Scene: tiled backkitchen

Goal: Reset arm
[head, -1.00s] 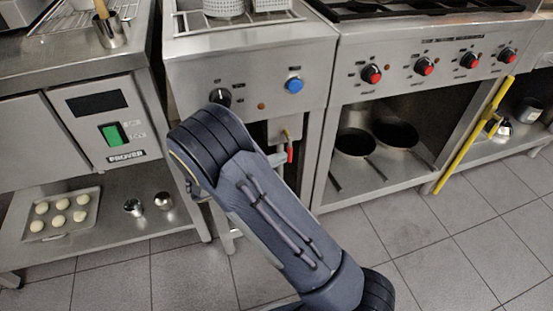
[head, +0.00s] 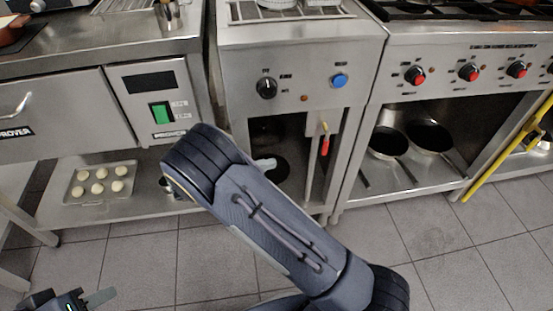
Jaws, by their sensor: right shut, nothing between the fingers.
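My right arm (head: 275,225) comes in from the bottom right and reaches up and left across the front of the fryer. Its bent joint is beside the prover's right edge. Most of my right gripper is hidden behind this arm; only a pale fingertip (head: 265,163) shows, in front of the fryer's open lower bay. It is shut and empty. My left gripper (head: 90,299) shows at the bottom left corner, low over the floor, cut off by the picture edge. One pale finger is visible, and I cannot tell how far its jaws are apart.
The prover counter (head: 90,50) is at left, with a tray of dough balls (head: 78,201) on its lower shelf. The fryer (head: 300,60) has a red-handled valve (head: 325,145). Pans (head: 388,141) sit under the stove. A yellow bar (head: 508,150) is at right. The tiled floor in front is clear.

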